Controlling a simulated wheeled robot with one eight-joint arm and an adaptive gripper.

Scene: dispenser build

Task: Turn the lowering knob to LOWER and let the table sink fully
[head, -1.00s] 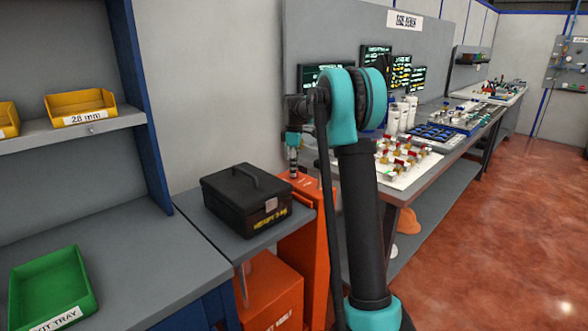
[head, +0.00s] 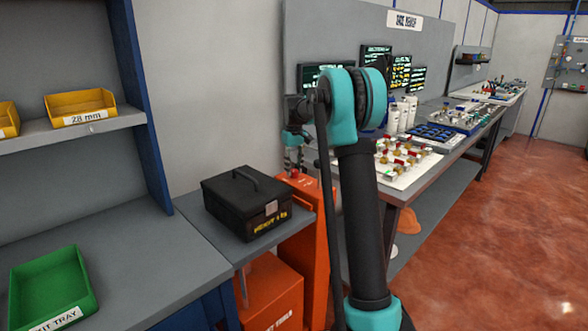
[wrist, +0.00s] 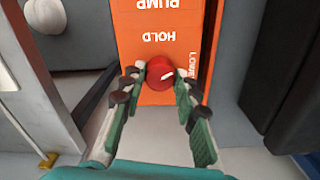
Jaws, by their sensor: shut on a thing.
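The red lowering knob (wrist: 161,73) sits on the orange panel (wrist: 142,42) in the wrist view, its white mark slanting toward the partly hidden LOWER label (wrist: 192,68). HOLD and PUMP are printed upside down beside it. My gripper (wrist: 160,82) is shut on the knob, one finger on each side. In the head view my gripper (head: 293,166) is at the top of the orange lift column (head: 318,235), largely beside my arm. The grey lift table (head: 193,211) carries a black toolbox (head: 235,205) and stands about level with the grey workbench.
An orange cabinet (head: 270,295) stands under the lift table. A long bench with valves and screens is behind my arm. Open red floor (head: 500,230) lies at the right.

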